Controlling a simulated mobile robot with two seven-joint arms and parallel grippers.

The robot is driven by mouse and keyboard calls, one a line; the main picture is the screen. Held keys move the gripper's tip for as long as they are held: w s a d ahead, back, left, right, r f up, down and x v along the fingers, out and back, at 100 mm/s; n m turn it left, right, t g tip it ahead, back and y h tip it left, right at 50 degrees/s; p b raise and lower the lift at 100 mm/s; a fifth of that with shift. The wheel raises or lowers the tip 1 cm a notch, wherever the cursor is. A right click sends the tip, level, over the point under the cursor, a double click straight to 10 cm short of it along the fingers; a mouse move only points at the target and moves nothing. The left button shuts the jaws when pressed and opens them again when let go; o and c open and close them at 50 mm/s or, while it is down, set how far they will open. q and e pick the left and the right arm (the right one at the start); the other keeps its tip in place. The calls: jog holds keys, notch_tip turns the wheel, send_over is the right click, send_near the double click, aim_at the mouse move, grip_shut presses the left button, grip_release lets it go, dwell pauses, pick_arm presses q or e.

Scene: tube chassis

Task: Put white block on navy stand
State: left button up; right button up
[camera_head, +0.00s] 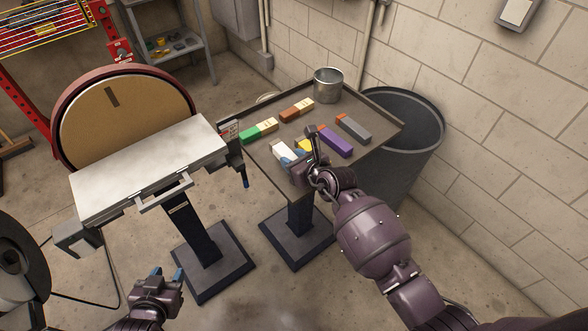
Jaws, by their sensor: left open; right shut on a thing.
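The white block (281,150) is at the front left of the brown tray-topped table (262,170). My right gripper (294,155) is at its near right end, shut on it; the fingers partly hide that end. I cannot tell whether the block touches the tabletop. Two dark navy stands show: one (190,228) under the disc sander and one (300,218) under the table; I cannot tell which is meant. My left gripper (167,274) is open and empty, low in front of the sander.
Green (250,136), orange-brown (290,112), purple (335,142), grey (350,130) and yellow (304,144) blocks lie on the table. A metal can (328,84) stands at its back. The sander's metal plate (150,165) is clear. A dark bin (408,150) stands right.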

jog(key=shift+f+b, duration=0.3)
jog(key=shift+f, duration=1.5)
jog(key=shift+f, duration=0.1)
jog(key=o, duration=1.1)
jog(key=shift+f, duration=0.1)
jog(key=shift+o, duration=0.2)
jog(key=v, duration=1.2)
jog(key=shift+p, duration=0.4)
